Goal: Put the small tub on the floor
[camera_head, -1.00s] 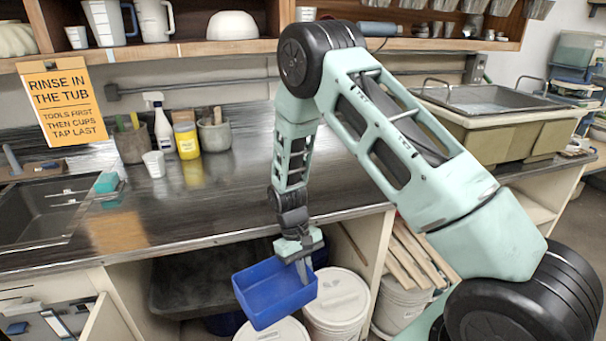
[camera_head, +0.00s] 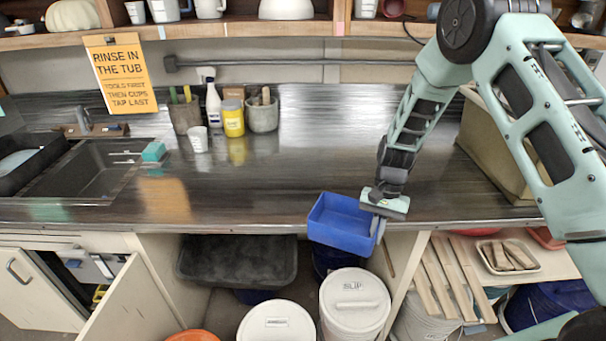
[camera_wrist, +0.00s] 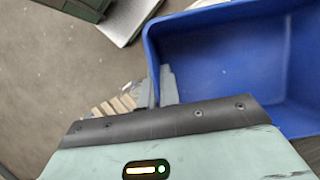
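The small tub (camera_head: 342,222) is a blue, open, rectangular box. In the head view it hangs in the air in front of the counter's front edge, above the lidded buckets. My gripper (camera_head: 380,222) is at its right end, shut on the tub's wall. In the wrist view the empty inside of the tub (camera_wrist: 235,60) fills the upper right, and my gripper's fingers (camera_wrist: 160,88) pinch its near left wall. The grey-brown floor (camera_wrist: 60,70) shows at the left of the wrist view.
White lidded buckets (camera_head: 354,302) (camera_head: 277,322) stand below the tub, with an orange bucket (camera_head: 192,336) at the left. A dark grey basin (camera_head: 238,262) sits under the counter (camera_head: 290,180). A cabinet door (camera_head: 128,305) hangs open. Wooden slats (camera_head: 450,275) lean at the right.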

